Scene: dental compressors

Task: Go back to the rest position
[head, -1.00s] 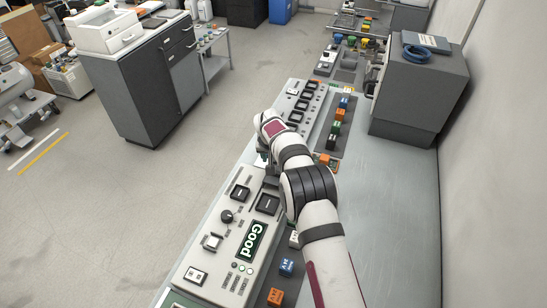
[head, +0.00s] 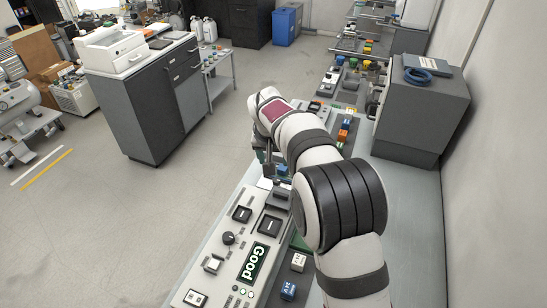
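My arm reaches over the long workbench from the lower right, with its elbow bent up towards the camera. My gripper (head: 270,167) points down at the far end of the arm, above the bench's left edge. Its dark fingers are small and partly hidden by my wrist, so I cannot tell whether they are open or shut. A blue patch shows beside the fingers; I cannot tell whether it is held or lies behind. A light control panel (head: 222,266) with a green display reading "Good" (head: 257,262) lies in front of the gripper.
A white cube (head: 298,262) and a blue cube (head: 288,290) sit right of the panel. Coloured blocks (head: 344,130) stand beyond my arm. A grey box (head: 422,108) with a blue coil stands at the right by the wall. A dark cabinet (head: 150,105) stands left across open floor.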

